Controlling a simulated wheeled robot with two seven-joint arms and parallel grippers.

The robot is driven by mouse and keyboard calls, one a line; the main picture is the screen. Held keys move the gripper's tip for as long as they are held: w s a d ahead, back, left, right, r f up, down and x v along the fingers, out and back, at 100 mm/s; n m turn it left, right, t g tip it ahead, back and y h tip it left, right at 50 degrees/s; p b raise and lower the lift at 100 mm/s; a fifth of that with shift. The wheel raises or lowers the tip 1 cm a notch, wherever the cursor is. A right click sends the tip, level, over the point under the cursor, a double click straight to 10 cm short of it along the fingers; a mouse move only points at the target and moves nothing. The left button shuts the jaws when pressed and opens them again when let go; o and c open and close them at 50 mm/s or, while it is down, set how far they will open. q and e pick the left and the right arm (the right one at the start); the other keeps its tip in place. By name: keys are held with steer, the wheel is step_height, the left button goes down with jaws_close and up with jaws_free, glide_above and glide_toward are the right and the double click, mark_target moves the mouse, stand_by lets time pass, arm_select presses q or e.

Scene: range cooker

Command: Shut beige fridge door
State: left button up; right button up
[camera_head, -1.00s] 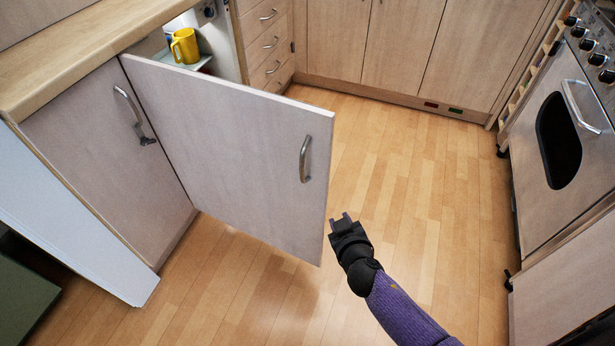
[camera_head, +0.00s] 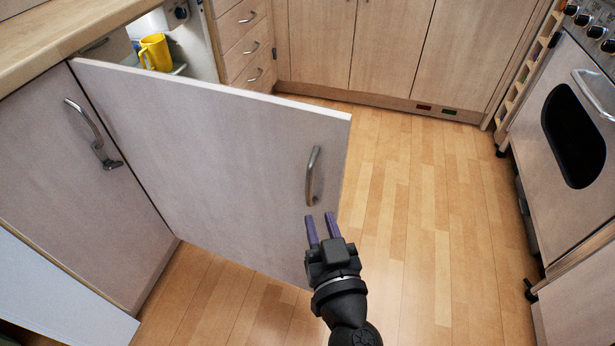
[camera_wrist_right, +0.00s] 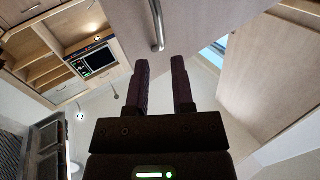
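The beige fridge door (camera_head: 215,155) stands wide open in the head view, swung out from the counter on the left. Its curved metal handle (camera_head: 312,175) is near the free edge; the handle's end also shows in the right wrist view (camera_wrist_right: 157,30). My right gripper (camera_head: 321,230) is in front of the door's outer face, just below the handle. Its two fingers are apart with nothing between them, pointing up toward the handle. In the right wrist view the fingers (camera_wrist_right: 160,80) are parallel with a gap. My left gripper is not in view.
A yellow mug (camera_head: 155,52) stands on a shelf inside the fridge opening. A beige cabinet with a metal handle (camera_head: 92,135) is left of the door. Drawers (camera_head: 245,45) stand behind. The oven (camera_head: 570,135) is at the right. The wooden floor (camera_head: 420,220) between is clear.

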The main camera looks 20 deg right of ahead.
mark_target(310, 184)
steer(key=w, duration=0.3)
steer(key=w+p, duration=0.1)
steer(key=w, duration=0.2)
steer(key=w+d, duration=0.1)
steer(key=w, duration=0.2)
steer(key=shift+r, duration=0.15)
jaws_close()
stand_by(1.0)
